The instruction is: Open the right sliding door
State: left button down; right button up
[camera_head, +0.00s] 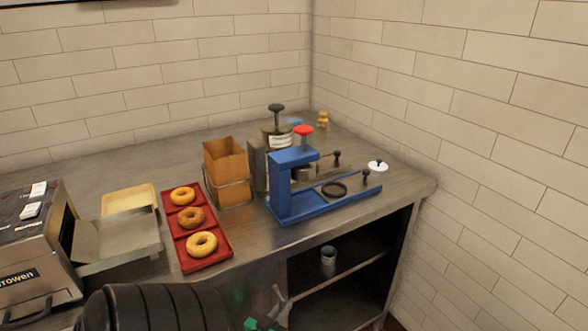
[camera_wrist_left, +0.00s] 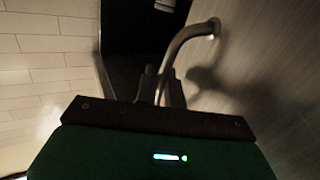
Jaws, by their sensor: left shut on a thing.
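The counter cabinet shows a dark open bay (camera_head: 345,280) at its right end. A grey sliding door panel (camera_head: 225,285) stands left of this bay, partly hidden by my arm. In the left wrist view, a curved metal handle (camera_wrist_left: 195,32) stands out from a grey door surface (camera_wrist_left: 270,85). My left gripper (camera_head: 279,298) is low in front of the cabinet, near the left edge of the bay. In the left wrist view its fingers (camera_wrist_left: 161,88) are shut on the handle. My right gripper is not in view.
A metal can (camera_head: 328,261) stands on the shelf inside the bay. On the counter (camera_head: 245,230) are a red tray (camera_head: 217,259) with bagels, a blue press (camera_head: 286,185), a brown paper bag (camera_head: 225,163) and a toaster oven (camera_head: 30,260). A brick wall (camera_head: 490,150) bounds the right.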

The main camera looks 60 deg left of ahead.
pick_arm(q)
jog(key=shift+s, duration=0.45)
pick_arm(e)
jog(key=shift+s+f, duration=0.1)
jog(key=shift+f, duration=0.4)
pick_arm(q)
jog(key=c, duration=1.6)
grip_release()
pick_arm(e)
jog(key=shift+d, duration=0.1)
pick_arm(q)
jog(key=v, duration=1.4)
jog(key=shift+w, duration=0.1)
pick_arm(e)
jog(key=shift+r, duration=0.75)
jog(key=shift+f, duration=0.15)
